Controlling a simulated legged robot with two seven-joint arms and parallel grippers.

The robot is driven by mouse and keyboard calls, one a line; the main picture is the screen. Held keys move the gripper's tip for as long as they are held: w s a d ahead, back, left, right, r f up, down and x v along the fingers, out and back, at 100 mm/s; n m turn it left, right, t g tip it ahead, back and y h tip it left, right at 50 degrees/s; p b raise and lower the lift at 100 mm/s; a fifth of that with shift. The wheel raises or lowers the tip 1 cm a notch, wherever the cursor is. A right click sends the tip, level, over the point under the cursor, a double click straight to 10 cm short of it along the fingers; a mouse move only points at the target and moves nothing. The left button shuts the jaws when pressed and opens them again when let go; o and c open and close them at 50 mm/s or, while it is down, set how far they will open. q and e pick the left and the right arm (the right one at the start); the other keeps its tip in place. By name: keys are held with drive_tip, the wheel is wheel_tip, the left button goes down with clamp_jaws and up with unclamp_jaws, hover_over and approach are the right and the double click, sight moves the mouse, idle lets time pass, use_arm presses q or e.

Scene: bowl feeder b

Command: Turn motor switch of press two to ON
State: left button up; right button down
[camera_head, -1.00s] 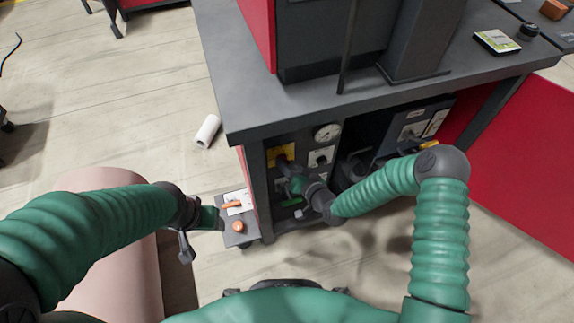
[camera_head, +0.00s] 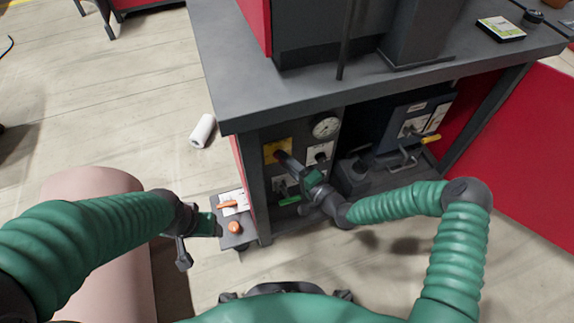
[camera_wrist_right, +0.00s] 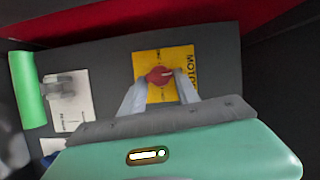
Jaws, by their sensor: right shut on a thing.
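The motor switch is a red knob (camera_wrist_right: 160,76) on a yellow plate (camera_wrist_right: 180,60) with partly readable lettering that begins "MOT". In the head view the yellow plate (camera_head: 277,151) sits at the upper left of the dark control panel under the press table, and my right gripper covers the knob. My right gripper (camera_wrist_right: 159,84) has its two fingers on either side of the red knob and is shut on it. In the head view the right gripper (camera_head: 288,160) reaches the plate from the lower right. My left gripper (camera_head: 202,235) hangs at the left, away from the panel; its jaws are unclear.
A round gauge (camera_head: 326,127) and a white-plated switch (camera_head: 319,152) sit beside the yellow plate. A green handle (camera_head: 290,200) is below. A small shelf (camera_head: 236,240) holds orange items. The table edge overhangs the panel. A white roll (camera_head: 203,131) lies on the floor.

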drive_tip(key=shift+w+d+f+m+b, duration=0.1)
drive_tip(key=shift+d+f+m+b, duration=0.15)
drive_tip(key=shift+m, duration=0.35)
drive_tip(key=c, duration=0.9)
unclamp_jaws()
drive_tip(key=shift+c, duration=0.2)
drive_tip(key=shift+o, duration=0.2)
drive_tip(key=shift+r, duration=0.1)
drive_tip(key=p+v, duration=0.6)
drive_tip(key=v, duration=1.1)
drive_tip(key=shift+f, duration=0.4)
